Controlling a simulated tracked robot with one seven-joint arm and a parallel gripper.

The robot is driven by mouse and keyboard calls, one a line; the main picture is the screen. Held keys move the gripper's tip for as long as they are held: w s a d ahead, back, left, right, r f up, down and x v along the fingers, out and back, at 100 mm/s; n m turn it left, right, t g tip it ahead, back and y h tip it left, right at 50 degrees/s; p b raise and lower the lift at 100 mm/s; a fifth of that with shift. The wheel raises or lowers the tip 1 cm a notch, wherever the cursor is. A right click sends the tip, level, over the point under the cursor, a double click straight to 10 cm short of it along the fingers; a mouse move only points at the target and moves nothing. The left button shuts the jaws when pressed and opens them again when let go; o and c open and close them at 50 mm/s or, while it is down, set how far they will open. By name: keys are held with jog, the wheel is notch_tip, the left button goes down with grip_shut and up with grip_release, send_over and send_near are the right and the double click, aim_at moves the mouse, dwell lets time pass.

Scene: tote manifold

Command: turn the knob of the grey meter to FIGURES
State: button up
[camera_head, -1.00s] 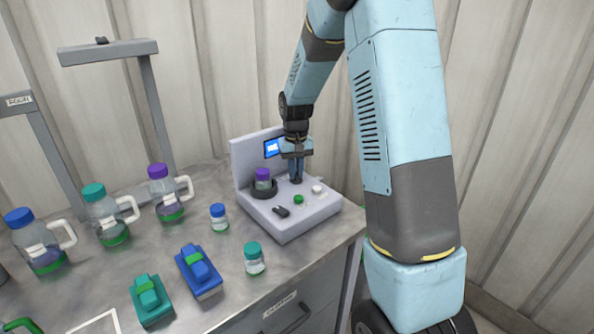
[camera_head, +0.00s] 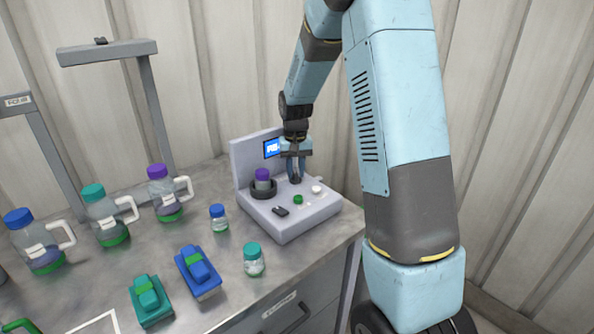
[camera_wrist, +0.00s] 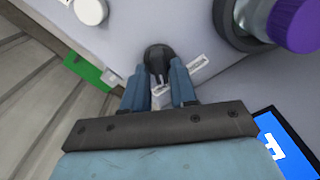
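The grey meter (camera_head: 285,222) stands at the right end of the bench, with a blue lit screen (camera_head: 271,148) on its back panel. The screen's lettering is too small to read; part of it shows in the wrist view (camera_wrist: 285,145). The dark knob (camera_wrist: 158,57) shows at the fingertips in the wrist view, with small white labels (camera_wrist: 197,66) beside it, too blurred to read. My gripper (camera_wrist: 159,77) points down over the knob, its fingers apart on either side of the knob's near part.
On the meter are a purple-capped vial (camera_head: 262,180) in a dark ring, a green button (camera_head: 298,199), a white knob (camera_head: 316,189) and a black switch (camera_head: 281,211). Bottles, small jars and a blue device (camera_head: 198,270) stand to the left. The corrugated wall is close behind.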

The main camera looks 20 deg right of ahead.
aim_at(295, 173)
jog(key=shift+o, duration=1.1)
jog(key=shift+f, duration=0.1)
notch_tip(295, 173, up, 14)
jog(key=shift+s+f, duration=0.1)
